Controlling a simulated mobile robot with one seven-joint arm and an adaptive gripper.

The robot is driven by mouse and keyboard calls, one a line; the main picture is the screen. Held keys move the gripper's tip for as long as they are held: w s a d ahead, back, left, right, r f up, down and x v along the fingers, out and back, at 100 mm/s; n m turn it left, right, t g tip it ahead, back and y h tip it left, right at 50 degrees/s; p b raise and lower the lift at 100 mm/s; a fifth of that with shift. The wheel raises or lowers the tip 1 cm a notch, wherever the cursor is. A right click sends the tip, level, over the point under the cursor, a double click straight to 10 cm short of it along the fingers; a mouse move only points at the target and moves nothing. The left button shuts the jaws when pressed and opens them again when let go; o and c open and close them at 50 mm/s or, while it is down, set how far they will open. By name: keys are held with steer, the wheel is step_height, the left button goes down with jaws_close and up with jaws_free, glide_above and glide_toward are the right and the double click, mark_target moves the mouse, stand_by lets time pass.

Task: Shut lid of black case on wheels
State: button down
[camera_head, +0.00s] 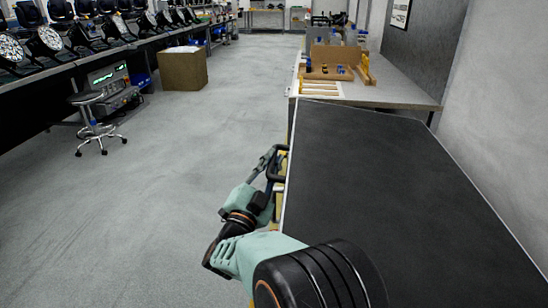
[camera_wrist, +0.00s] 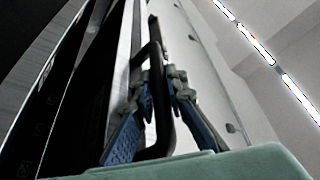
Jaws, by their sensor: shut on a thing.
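The lid of the black case (camera_head: 390,180) is a large dark panel with a pale metal edge, filling the right of the head view. My gripper (camera_head: 276,158) is at its left edge, low beside the case. In the wrist view, my gripper's blue-padded fingers (camera_wrist: 158,92) stand on both sides of a black bar handle (camera_wrist: 157,60) and are shut on it. A pale metal edge and a dark strip run beside the handle. I cannot tell from these views how far the lid stands open. The wheels are hidden.
A grey workbench (camera_head: 405,92) with wooden fixtures stands beyond the case, with a wall on the right. The grey floor (camera_head: 200,150) to the left is clear. A stool (camera_head: 95,125), a cardboard box (camera_head: 183,70) and a bench of stage lights (camera_head: 45,45) stand further left.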

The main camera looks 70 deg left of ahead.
steer(key=shift+s+f, duration=0.1)
steer(key=shift+f, duration=0.1)
steer(key=c, duration=1.9)
jaws_free()
steer(key=shift+c, duration=0.2)
steer(key=v, duration=1.2)
